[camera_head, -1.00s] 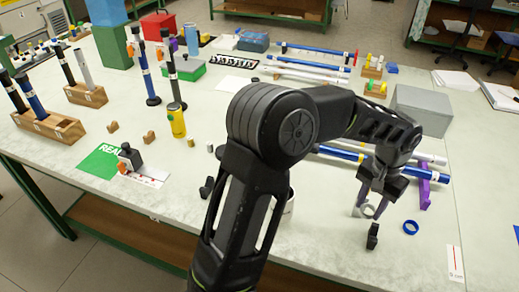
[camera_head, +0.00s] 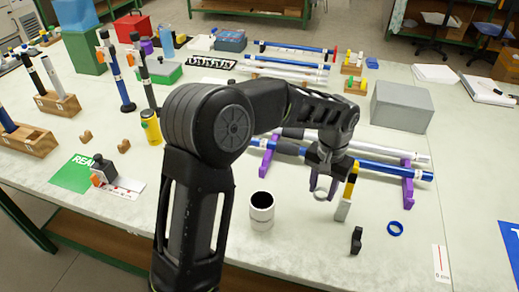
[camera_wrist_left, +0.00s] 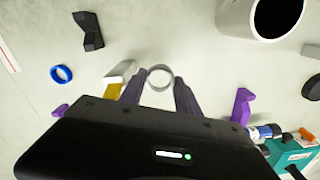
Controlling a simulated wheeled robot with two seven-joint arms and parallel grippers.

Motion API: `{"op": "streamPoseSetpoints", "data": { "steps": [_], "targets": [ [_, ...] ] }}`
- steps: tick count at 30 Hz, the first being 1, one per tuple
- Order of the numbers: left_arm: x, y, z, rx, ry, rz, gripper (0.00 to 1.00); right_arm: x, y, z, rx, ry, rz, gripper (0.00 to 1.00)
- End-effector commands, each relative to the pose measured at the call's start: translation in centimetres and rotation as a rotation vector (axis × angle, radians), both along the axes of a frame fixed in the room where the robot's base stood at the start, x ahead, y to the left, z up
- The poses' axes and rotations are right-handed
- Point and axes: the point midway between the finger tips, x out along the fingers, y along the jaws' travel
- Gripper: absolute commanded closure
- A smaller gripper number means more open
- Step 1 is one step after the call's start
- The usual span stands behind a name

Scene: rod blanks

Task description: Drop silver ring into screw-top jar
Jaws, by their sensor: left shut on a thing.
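My left gripper (camera_head: 323,190) is shut on the silver ring (camera_head: 320,194). In the left wrist view the ring (camera_wrist_left: 160,77) sits upright to the camera between the two dark fingertips, its round hole showing. The screw-top jar (camera_head: 262,212) is a white cylinder with a dark open mouth, standing upright on the table, with no lid on it. It lies left of the gripper in the head view, and in the wrist view the jar (camera_wrist_left: 228,22) is at the top right, apart from the ring. My right gripper is not in view.
A blue ring (camera_head: 395,228) and a small black block (camera_head: 356,241) lie right of the gripper. A yellow-and-grey piece (camera_head: 344,207) stands close beside it. Blue and white rods rest on purple supports (camera_head: 408,187) behind. A grey box (camera_head: 402,106) stands at the back right.

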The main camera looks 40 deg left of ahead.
Motion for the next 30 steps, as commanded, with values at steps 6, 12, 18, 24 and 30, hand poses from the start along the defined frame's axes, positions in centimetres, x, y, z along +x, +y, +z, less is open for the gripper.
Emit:
{"op": "streamPoseSetpoints", "data": {
  "steps": [6,12,18,24,30],
  "targets": [
    [0.0,0.0,0.0,0.000,0.000,0.000,1.00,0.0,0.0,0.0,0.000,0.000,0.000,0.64],
    [-0.1,0.1,0.2,-0.001,0.000,-0.012,1.00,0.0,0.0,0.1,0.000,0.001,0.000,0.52],
    [-0.6,1.2,1.5,-0.010,0.000,-0.148,1.00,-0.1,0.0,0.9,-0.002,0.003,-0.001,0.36],
    [-2.5,4.1,4.6,-0.027,-0.004,-0.531,1.00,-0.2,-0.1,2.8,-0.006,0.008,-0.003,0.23],
    [-5.5,7.9,8.7,-0.029,-0.019,-1.092,1.00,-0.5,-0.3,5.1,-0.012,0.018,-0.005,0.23]
  ]
}}
